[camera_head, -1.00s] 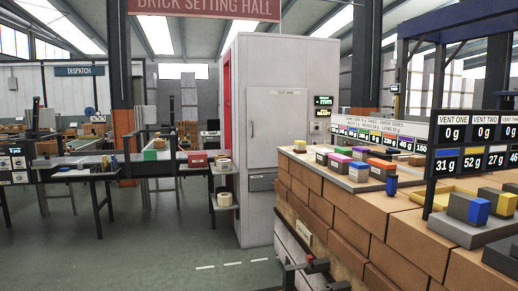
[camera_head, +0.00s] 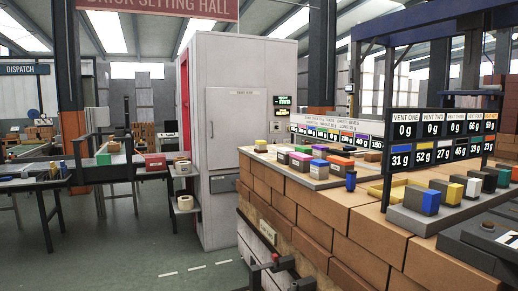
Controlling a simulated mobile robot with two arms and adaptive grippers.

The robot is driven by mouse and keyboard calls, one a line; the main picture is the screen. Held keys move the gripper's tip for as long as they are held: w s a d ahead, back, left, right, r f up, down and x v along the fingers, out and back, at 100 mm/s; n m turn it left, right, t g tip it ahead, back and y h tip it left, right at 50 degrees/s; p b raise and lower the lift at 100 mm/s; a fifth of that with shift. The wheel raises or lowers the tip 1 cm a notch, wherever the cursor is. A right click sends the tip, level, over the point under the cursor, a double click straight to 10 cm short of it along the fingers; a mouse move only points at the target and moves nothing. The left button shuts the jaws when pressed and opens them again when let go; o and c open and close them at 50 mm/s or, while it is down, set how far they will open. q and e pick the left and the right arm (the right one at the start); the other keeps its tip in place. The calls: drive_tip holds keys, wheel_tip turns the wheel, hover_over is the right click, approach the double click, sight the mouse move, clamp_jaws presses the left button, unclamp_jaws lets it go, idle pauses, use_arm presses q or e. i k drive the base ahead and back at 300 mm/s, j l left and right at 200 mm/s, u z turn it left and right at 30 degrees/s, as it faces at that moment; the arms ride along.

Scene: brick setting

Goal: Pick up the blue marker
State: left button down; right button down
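A small upright dark-blue cylinder (camera_head: 350,181), which looks like the blue marker, stands on top of the brick wall (camera_head: 330,212). It is just in front of the tray of coloured blocks (camera_head: 318,182), to the right of the middle of the view. A grey block with a blue end (camera_head: 430,202) lies farther right, below the vent board. Neither of my grippers shows in this view.
A vent board (camera_head: 441,136) on dark posts stands over the right part of the wall. A yellow piece (camera_head: 388,187) lies right of the cylinder. A tall grey cabinet (camera_head: 237,130) stands behind left. Green floor (camera_head: 130,245) is open at the lower left.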

sight(351, 182)
drive_tip(key=i+j+z, duration=0.15)
drive_tip(key=i+j, duration=0.3)
drive_tip(key=i, duration=0.25)
drive_tip(key=i+j+z, duration=0.15)
drive_tip(key=i+j, duration=0.4)
drive_tip(key=i, duration=0.15)
